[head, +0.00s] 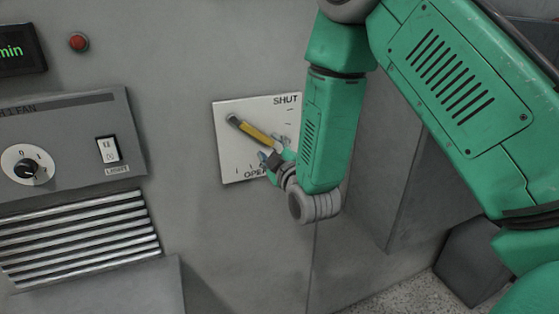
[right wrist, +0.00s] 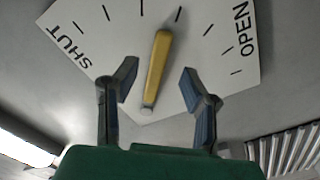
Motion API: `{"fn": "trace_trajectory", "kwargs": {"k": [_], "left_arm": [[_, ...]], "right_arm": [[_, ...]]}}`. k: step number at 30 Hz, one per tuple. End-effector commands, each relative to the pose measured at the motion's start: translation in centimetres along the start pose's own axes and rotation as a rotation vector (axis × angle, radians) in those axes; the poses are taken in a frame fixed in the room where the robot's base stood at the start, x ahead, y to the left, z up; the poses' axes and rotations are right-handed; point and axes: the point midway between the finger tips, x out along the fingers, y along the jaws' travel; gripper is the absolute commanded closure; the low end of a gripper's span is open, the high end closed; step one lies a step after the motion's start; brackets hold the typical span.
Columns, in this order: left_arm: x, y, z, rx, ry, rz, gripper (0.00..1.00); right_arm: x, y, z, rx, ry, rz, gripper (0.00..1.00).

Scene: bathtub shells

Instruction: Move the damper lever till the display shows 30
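The damper lever (head: 258,132) is a yellow bar on a white plate (head: 228,155) marked SHUT at the top and OPEN at the bottom. Its pivot is at the plate's left, and it slants down to the right, between the two marks. In the right wrist view the lever (right wrist: 158,65) stands near the middle of the tick marks on the plate (right wrist: 205,45). My right gripper (head: 269,149) is at the lever's free end. In the right wrist view its fingers (right wrist: 158,70) are apart, one on each side of the lever, with visible gaps. My left gripper is out of view.
A display (head: 20,50) at the upper left is cut off; only green "min" shows, no number. A red button (head: 78,42) sits beside it. Below are a fan panel (head: 75,140) with knob and switch, and a louvred vent (head: 80,238). A grey block juts out at right.

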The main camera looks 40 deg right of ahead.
Motion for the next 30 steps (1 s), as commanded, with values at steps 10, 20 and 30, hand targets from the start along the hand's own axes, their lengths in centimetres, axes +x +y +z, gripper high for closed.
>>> {"fn": "trace_trajectory", "kwargs": {"k": [10, 20, 30], "left_arm": [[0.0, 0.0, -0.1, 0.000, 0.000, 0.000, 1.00], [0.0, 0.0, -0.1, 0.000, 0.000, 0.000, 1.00], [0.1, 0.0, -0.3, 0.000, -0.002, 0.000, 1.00]], "right_arm": [[-6.8, -0.2, 0.1, -0.001, -0.003, -0.004, 0.62], [-8.4, -0.1, 0.1, 0.001, -0.001, -0.002, 0.62], [-8.3, -0.1, 0.1, 0.001, -0.001, -0.002, 0.62]]}}
